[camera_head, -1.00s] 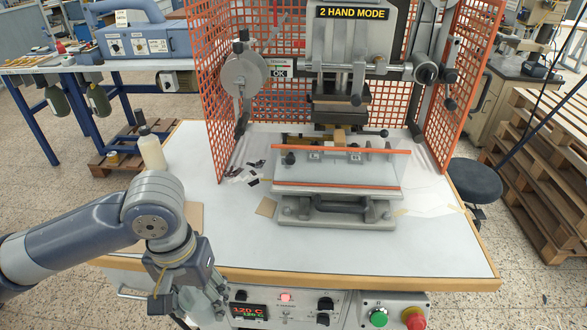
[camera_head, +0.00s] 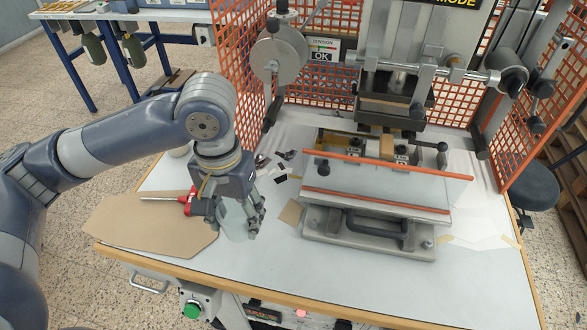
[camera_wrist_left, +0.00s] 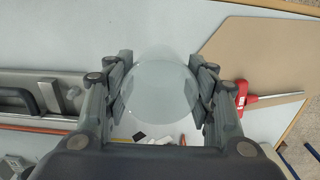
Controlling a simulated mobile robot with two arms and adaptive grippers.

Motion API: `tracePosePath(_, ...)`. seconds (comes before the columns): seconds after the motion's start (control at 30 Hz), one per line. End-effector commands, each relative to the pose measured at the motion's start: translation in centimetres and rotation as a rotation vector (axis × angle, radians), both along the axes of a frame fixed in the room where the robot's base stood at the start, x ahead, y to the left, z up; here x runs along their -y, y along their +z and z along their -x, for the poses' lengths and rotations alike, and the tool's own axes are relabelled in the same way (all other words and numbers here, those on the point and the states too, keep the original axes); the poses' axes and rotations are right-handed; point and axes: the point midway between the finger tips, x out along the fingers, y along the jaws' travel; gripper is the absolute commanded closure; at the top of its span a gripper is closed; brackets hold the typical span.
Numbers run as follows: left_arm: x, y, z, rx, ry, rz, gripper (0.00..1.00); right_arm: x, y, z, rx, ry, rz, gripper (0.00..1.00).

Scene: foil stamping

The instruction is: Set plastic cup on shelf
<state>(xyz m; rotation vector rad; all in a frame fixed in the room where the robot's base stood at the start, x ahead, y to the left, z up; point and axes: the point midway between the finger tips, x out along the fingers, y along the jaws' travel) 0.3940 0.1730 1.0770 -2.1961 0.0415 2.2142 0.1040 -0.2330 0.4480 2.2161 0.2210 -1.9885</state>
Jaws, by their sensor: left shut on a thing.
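My left gripper (camera_head: 237,222) is shut on a translucent, pale plastic cup (camera_head: 234,220) above the left front part of the machine's white table. In the left wrist view the cup (camera_wrist_left: 160,92) sits between the two fingers of the gripper (camera_wrist_left: 160,95), its round outline facing the camera. Whether the cup touches the table I cannot tell. No shelf is clearly visible. My right gripper is not in view.
The stamping machine's bed (camera_head: 375,215) stands right of my left gripper. A brown board (camera_head: 140,228) and a red-handled tool (camera_head: 188,202) lie to its left. Orange mesh guards (camera_head: 548,90) flank the machine. Dark scraps (camera_head: 281,179) lie on the table.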

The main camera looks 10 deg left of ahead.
Motion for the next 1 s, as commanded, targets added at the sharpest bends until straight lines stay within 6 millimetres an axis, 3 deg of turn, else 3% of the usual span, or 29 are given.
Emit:
tracePosePath(0.3, 1.4, -0.4, -7.8, 0.000, 0.003, 0.000, 0.69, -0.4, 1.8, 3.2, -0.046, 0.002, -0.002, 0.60)
tracePosePath(0.5, 2.1, -0.9, -11.6, -0.001, 0.002, 0.000, 0.69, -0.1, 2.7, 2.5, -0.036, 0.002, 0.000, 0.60)
tracePosePath(0.7, 2.3, -1.2, -13.1, 0.000, 0.000, 0.000, 0.69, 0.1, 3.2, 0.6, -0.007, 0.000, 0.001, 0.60)
tracePosePath(1.0, 2.2, -4.5, -13.1, 0.000, 0.000, -0.001, 0.69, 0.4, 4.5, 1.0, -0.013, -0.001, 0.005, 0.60)
